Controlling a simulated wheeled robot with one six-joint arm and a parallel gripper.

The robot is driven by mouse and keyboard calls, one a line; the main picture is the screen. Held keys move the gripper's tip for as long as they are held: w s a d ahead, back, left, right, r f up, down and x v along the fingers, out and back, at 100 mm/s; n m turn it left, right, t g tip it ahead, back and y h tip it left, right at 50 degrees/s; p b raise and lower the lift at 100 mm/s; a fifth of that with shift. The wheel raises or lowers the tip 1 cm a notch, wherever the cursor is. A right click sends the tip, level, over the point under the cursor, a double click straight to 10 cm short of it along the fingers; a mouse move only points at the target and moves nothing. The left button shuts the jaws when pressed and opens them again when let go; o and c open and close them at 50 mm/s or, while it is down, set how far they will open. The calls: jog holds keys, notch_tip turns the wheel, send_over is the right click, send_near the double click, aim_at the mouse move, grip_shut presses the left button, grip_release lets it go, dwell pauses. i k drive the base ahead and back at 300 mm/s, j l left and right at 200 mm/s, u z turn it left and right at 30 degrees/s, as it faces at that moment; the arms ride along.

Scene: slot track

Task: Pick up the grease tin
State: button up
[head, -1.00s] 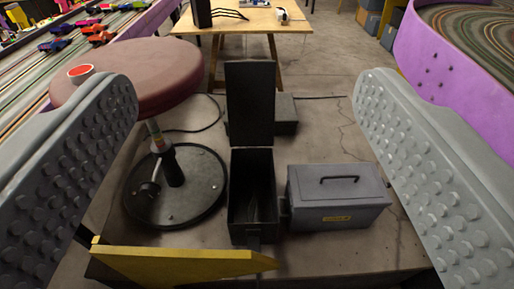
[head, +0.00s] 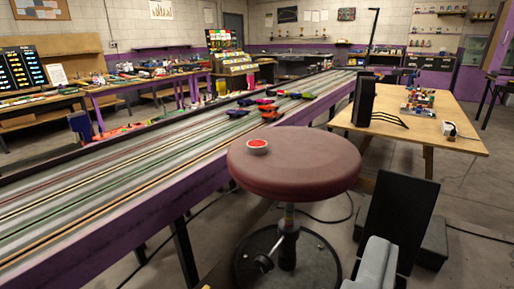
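The grease tin appears to be the small round tin (head: 257,146) with a red top and pale rim. It stands upright on the dark red seat of a round stool (head: 300,176), left of the seat's middle. Part of my gripper (head: 373,266), light grey, shows at the bottom edge, below and right of the seat and apart from the tin. Most of the gripper is out of frame, so its opening does not show.
A slot track (head: 120,190) with several toy cars runs behind and left of the stool. A black upright panel (head: 402,218) stands right of the stool. A wooden table (head: 440,135) stands at the back right. The seat around the tin is clear.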

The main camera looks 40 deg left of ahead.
aim_at(255, 147)
jog(key=i+j, duration=0.15)
jog(key=j, duration=0.15)
jog(key=i+j, duration=0.1)
jog(key=j, duration=0.2)
jog(key=i+j, duration=0.15)
jog(key=j, duration=0.2)
jog(key=i+j, duration=0.1)
jog(key=j, duration=0.2)
